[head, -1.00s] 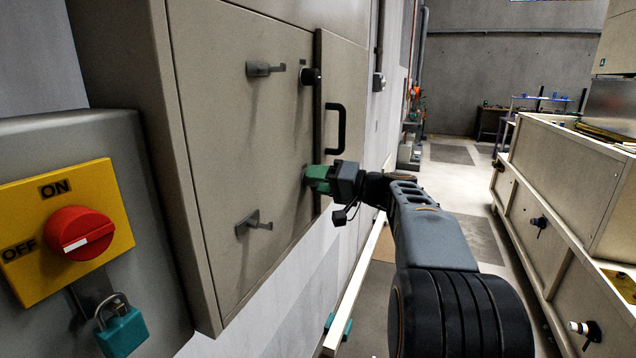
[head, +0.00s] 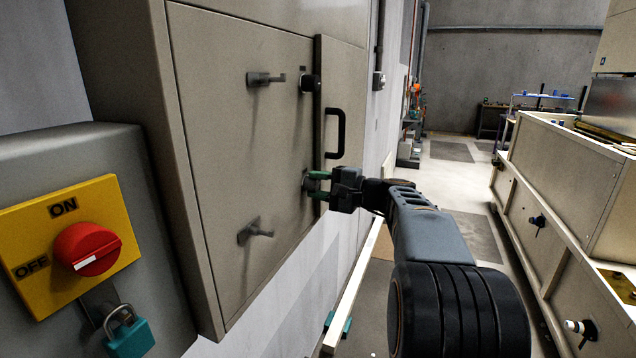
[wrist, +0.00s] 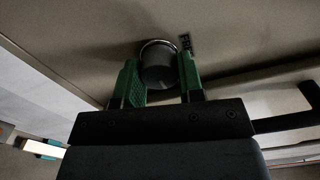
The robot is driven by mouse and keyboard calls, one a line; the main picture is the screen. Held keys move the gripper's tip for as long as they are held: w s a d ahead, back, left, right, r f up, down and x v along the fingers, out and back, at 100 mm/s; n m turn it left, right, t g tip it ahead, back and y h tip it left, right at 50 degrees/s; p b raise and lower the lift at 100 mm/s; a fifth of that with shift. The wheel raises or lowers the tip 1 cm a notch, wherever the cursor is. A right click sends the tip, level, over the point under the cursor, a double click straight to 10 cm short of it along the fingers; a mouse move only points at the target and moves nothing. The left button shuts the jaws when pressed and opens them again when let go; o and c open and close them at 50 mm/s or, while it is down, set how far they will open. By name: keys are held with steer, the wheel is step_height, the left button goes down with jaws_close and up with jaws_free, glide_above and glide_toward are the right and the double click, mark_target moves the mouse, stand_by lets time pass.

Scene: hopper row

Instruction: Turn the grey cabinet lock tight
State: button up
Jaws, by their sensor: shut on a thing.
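The grey cabinet (head: 230,120) is on the wall at left. Its round, dark grey lock knob (wrist: 158,66) shows in the wrist view, with a bright ring at its base against the panel. My gripper (head: 318,186) has its two green fingers on opposite sides of this knob, shut on it. In the head view the fingers lie one above the other and mostly hide the knob. In the wrist view the gripper (wrist: 159,72) has a finger at the knob's left and right.
A black handle (head: 336,133) stands out just above my gripper. Another dark knob (head: 308,83) and two metal brackets (head: 262,79) are on the panel. A yellow plate with a red switch (head: 86,249) is at left. The aisle at right is open.

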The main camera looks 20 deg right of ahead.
stand_by(0.5)
steer(key=o, duration=0.9)
steer(key=b+v, duration=0.1)
steer(key=v, duration=1.3)
steer(key=shift+w, duration=0.1)
steer(key=shift+w+d+m, duration=0.1)
steer(key=shift+m, duration=0.2)
